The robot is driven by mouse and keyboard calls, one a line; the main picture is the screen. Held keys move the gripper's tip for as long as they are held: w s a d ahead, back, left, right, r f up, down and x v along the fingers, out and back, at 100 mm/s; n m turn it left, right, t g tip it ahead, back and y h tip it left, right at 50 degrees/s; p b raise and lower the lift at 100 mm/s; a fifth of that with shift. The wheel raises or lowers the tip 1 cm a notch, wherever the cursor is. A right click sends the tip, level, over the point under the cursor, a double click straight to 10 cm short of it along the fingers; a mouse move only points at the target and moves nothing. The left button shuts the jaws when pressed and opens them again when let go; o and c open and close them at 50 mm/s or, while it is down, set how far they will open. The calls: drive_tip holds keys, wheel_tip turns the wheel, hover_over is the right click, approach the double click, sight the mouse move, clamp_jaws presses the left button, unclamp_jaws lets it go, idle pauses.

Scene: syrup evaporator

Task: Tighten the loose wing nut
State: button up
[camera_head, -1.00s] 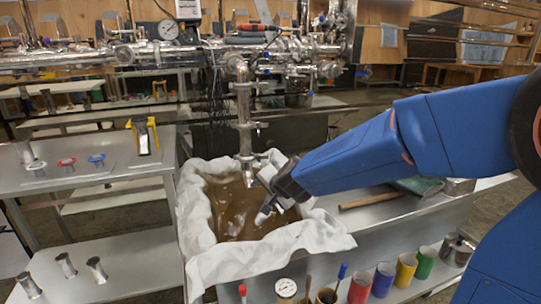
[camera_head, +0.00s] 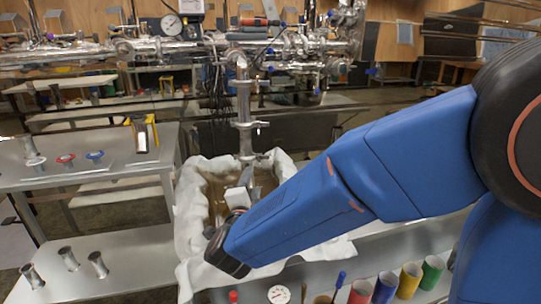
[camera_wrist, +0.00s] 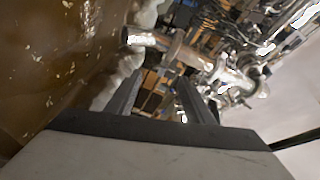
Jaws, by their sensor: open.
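A shiny vertical steel pipe (camera_head: 243,105) hangs from the pipework above the basin, with clamps along it. One clamp (camera_head: 250,125) has a small part sticking out to the right that may be a wing nut. I cannot tell from its look which nut is loose. My gripper (camera_wrist: 157,88) shows two dark fingers, open with nothing between them. In the wrist view the pipe and a clamp (camera_wrist: 236,85) lie ahead of and to the right of the fingers, apart from them. In the head view my gripper is low over the basin, below the clamps, mostly hidden by my arm.
A cloth-lined basin (camera_head: 190,235) of brown liquid stands below the pipe. Coloured cups (camera_head: 409,280) line the front edge. A side table (camera_head: 60,185) on the left holds several metal fittings. A pressure gauge (camera_head: 171,25) tops the pipework.

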sight(260, 158)
drive_tip(key=shift+m, duration=0.3)
drive_tip(key=w, duration=0.5)
drive_tip(key=w+d+r, duration=0.1)
drive_tip(key=w, duration=0.4)
drive_tip(key=w+d, duration=0.1)
drive_tip(key=w, duration=0.5)
drive_tip(key=shift+d+r, duration=0.1)
drive_tip(key=shift+r, duration=0.1)
drive_tip(key=shift+c, duration=0.6)
